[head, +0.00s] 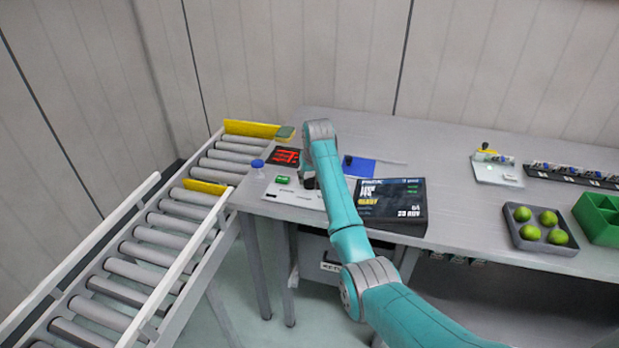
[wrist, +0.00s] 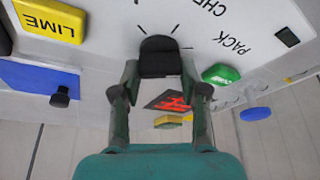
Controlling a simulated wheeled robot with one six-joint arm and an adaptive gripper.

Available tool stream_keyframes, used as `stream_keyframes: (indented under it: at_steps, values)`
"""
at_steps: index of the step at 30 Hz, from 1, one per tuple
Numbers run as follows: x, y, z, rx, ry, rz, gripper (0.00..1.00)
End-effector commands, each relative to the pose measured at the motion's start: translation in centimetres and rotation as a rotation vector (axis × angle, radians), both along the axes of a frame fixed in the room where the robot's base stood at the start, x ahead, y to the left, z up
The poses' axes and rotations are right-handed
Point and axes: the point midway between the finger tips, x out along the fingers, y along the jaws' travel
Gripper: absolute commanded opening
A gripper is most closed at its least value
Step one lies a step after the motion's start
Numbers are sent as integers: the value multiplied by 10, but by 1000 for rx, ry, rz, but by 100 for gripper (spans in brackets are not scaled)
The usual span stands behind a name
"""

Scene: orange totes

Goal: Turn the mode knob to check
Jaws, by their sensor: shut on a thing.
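The mode knob (wrist: 159,52) is a black knob on a white panel (wrist: 195,30) in the wrist view. Tick marks surround it, and the labels PACK and CHE..., partly cut off, are printed to its right. Which mark the knob points at cannot be told. My gripper (wrist: 158,78) is shut on the knob, one finger on each side. In the head view my gripper (head: 310,182) is over the white panel (head: 290,193), and my arm hides the knob there. A green button (wrist: 221,74) sits beside the knob; it also shows in the head view (head: 282,179).
A roller conveyor (head: 150,250) adjoins the table. Green fruit (head: 549,217) sits far right.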

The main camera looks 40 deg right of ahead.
Motion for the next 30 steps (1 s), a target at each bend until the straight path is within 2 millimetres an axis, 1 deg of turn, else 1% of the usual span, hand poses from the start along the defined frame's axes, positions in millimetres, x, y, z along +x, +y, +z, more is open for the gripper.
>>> stream_keyframes:
  at_steps: [5, 11, 30]
  values:
    - [0, 0, 0, 1, 0, 49, 9]
    - [0, 0, 0, 1, 0, 175, 9]
    - [0, 0, 0, 2, 1, 756, 9]
